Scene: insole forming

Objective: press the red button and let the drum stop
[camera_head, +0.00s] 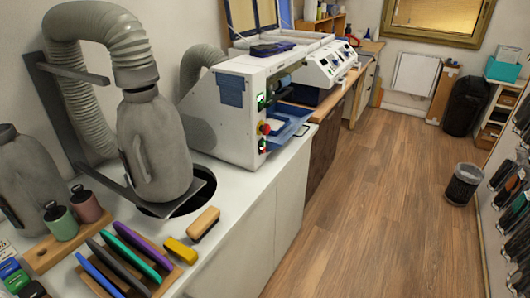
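A red button (265,129) with a yellow base sits on the end panel of a white machine (225,112) on the white counter. A small green switch (262,101) is above it on the same panel, and another small control is below it. A dark roller-like part (284,83) shows in the machine's side opening and may be the drum. I cannot tell whether it turns. Neither of my grippers is in view, and nothing touches the button.
A grey jug-shaped piece (153,140) under a ribbed hose stands on the counter in front of the machine. Colored pads in a wooden rack (167,280) and two brushes lie nearer. The wooden floor (365,205) at right is clear, with a bin (463,184) beyond.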

